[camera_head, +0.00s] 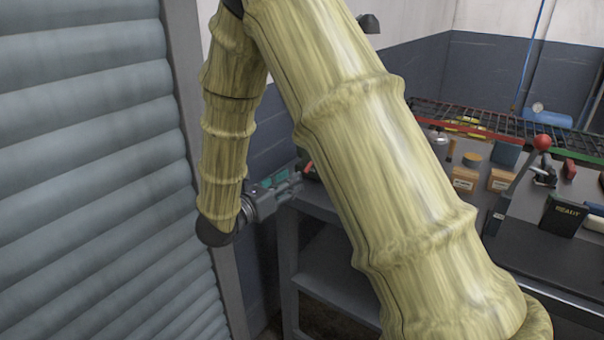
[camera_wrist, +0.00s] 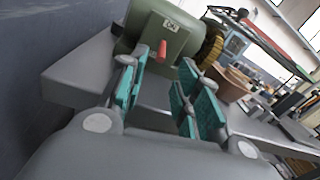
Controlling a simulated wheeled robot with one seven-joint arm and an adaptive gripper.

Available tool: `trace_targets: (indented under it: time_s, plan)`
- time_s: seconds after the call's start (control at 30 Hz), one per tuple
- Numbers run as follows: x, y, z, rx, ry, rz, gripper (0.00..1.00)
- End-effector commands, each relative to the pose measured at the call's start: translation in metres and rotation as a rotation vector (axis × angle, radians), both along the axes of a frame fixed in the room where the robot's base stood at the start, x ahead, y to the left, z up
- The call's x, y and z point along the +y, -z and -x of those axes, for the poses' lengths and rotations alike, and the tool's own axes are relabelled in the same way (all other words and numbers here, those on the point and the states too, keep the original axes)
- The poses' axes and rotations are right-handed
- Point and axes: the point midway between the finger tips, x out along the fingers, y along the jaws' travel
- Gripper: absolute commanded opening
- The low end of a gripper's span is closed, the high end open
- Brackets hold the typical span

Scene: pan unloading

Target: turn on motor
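The motor (camera_wrist: 172,28) has a rounded green-grey housing and stands on a grey surface ahead of my gripper in the wrist view. A red switch lever (camera_wrist: 162,51) sticks out of its front and shows between my fingers. My gripper (camera_wrist: 160,88) is open, with teal pads on both sides and nothing between them. In the head view my gripper (camera_head: 285,184) is beside the bench, close to the red lever (camera_head: 308,168). My arm hides most of the motor there. I cannot tell whether a finger touches the lever.
A yellow toothed wheel (camera_wrist: 210,49) is at the motor's right. A brown box (camera_wrist: 233,83) stands further right. A grey shutter (camera_head: 90,150) is at left.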

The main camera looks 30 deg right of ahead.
Motion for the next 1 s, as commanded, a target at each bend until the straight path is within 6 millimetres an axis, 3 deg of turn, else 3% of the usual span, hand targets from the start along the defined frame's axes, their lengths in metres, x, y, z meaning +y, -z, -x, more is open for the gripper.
trace_targets:
  time_s: [0.2,0.4,0.8,0.83,1.0]
  plan:
    - [-0.033,-0.001,-0.009,0.001,0.001,0.0,0.32]
    - [-0.051,0.0,-0.016,0.001,0.0,0.0,0.32]
    - [-0.057,0.0,-0.017,0.002,-0.001,0.0,0.32]
    - [-0.057,0.0,-0.017,0.002,-0.001,0.0,0.3]
    - [-0.057,0.0,-0.018,0.002,-0.001,0.0,0.0]
